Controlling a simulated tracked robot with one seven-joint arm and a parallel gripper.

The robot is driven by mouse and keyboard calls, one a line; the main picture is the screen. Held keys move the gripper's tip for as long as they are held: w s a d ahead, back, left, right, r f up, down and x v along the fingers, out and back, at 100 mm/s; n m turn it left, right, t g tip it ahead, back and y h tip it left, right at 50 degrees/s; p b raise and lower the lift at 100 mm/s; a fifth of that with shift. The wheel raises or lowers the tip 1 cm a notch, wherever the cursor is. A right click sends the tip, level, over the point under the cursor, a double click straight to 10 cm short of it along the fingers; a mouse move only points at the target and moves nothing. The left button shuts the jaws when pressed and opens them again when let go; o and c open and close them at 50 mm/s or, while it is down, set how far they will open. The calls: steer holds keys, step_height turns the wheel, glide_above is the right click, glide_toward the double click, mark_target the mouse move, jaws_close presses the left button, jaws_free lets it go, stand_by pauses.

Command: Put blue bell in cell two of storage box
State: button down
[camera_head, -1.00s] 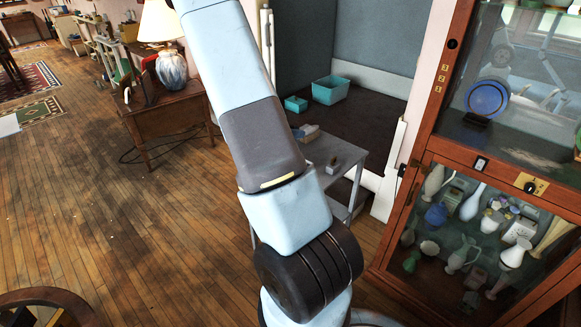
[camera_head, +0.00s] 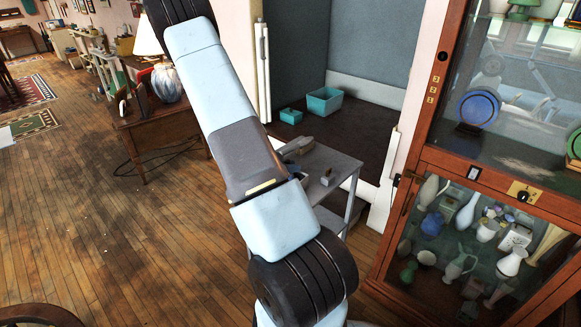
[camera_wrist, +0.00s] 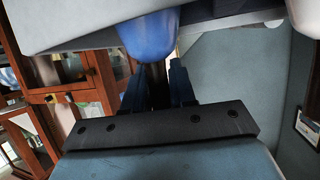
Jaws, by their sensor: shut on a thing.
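In the wrist view my gripper (camera_wrist: 158,72) has its two fingers closed around a dark, narrow stem. A rounded blue body, the blue bell (camera_wrist: 148,42), shows just beyond the fingertips. Its upper part is cut off by a pale surface across the top of the picture. In the head view my arm rises from the bottom and leans to the upper left, and my gripper is out of frame. I cannot make out a storage box with numbered cells in either view.
A glass-fronted wooden cabinet (camera_head: 414,160) with vases stands at the right. Teal tubs (camera_head: 324,101) lie in the alcove. A small grey table (camera_head: 338,166) stands partly behind my arm. A desk with a lamp (camera_head: 150,45) is at left. Open wooden floor (camera_head: 90,220) lies left.

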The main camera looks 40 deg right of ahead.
steer(key=c, duration=0.9)
jaws_free()
